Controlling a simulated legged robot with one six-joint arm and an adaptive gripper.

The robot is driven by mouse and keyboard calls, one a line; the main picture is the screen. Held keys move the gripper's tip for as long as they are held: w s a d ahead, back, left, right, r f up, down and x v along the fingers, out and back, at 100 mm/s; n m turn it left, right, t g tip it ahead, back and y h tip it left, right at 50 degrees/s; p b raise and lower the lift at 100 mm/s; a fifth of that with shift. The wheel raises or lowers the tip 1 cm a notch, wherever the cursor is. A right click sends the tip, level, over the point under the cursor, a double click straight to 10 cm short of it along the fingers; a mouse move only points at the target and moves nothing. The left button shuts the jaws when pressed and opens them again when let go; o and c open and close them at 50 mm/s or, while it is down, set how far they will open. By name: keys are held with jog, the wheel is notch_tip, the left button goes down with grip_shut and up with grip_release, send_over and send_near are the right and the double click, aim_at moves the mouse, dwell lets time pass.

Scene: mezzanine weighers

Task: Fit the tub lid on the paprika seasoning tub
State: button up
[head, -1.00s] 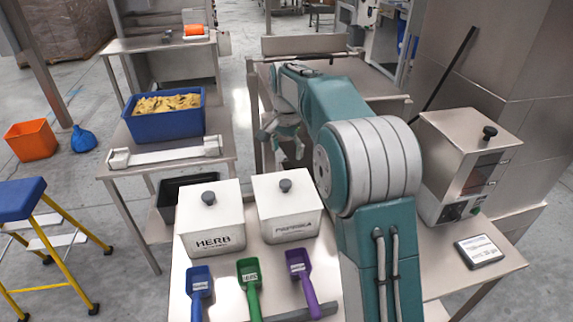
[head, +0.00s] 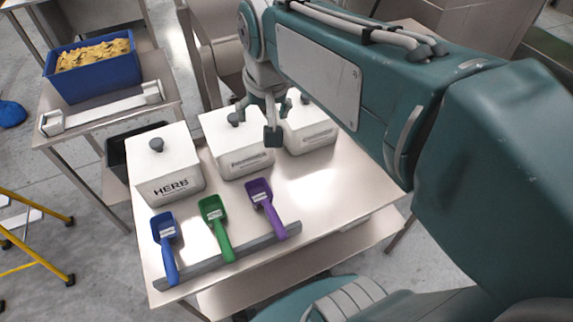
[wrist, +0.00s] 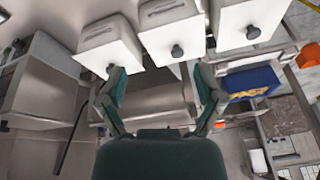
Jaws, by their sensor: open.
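The paprika tub (head: 238,152) is the middle one of three white tubs on the steel table. Its label is blurred now but read PAPRIKA earlier. A dark knob (head: 233,119) shows on its top; I cannot tell a separate lid edge or how it seats. It also shows in the wrist view (wrist: 168,38), knob toward my gripper. My gripper (head: 256,123) is open and empty, over or near the paprika tub's far right part in the head view; contact is unclear. In the wrist view its fingers (wrist: 160,90) are spread apart. No loose lid shows.
The HERB tub (head: 168,178) stands left, a third tub (head: 308,133) right, partly behind my arm. Blue (head: 166,240), green (head: 216,232) and purple (head: 268,210) scoops lie in front. The table (head: 335,190) is clear at right. A blue crate (head: 95,78) stands back left.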

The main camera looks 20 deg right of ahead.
jog(key=s+f+n+t, duration=0.1)
jog(key=s+f+n, duration=0.2)
jog(key=s, duration=0.8)
jog(key=shift+f+t, duration=0.4)
jog(key=shift+f, duration=0.55)
jog(key=shift+w, duration=0.1)
